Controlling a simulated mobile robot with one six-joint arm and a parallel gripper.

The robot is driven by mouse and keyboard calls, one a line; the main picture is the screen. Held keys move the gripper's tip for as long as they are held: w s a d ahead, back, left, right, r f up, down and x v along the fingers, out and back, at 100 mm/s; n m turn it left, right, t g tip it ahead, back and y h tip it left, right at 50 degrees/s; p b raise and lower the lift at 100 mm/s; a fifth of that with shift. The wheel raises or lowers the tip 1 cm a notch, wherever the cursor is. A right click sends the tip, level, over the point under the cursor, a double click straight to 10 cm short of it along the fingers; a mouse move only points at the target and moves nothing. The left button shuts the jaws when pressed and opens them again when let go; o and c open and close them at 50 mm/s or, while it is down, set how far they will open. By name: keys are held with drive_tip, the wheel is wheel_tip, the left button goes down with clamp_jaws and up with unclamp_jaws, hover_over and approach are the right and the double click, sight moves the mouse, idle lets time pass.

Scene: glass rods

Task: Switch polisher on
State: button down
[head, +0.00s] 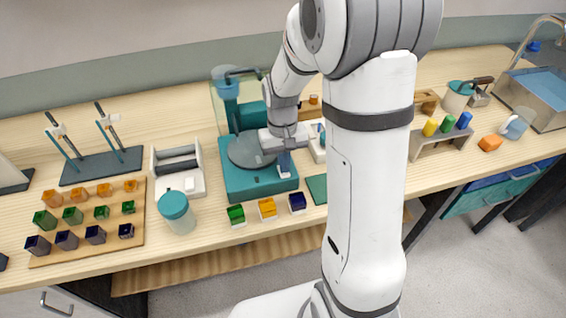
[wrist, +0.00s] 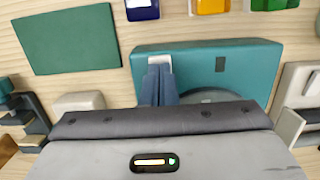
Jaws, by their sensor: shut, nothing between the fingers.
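The polisher is a teal box (head: 240,185) with a round grey disc (head: 247,151) on top, in the middle of the bench. It also shows in the wrist view (wrist: 250,62), with part of the disc (wrist: 210,96) behind my wrist. My gripper (head: 285,172) is over its right front part, pointing down. In the wrist view my blue fingers (wrist: 158,72) are together and empty, at a small pale piece (wrist: 160,59) on the polisher, perhaps its switch. I cannot tell whether they touch it.
Green, yellow and blue blocks (head: 267,208) stand in front of the polisher. A green mat (wrist: 68,40) lies beside it. A teal-lidded jar (head: 177,212) and a white device (head: 178,172) stand to its left. A teal cup on a stand (head: 227,82) rises behind.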

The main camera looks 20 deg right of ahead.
drive_tip(key=shift+f, duration=0.25)
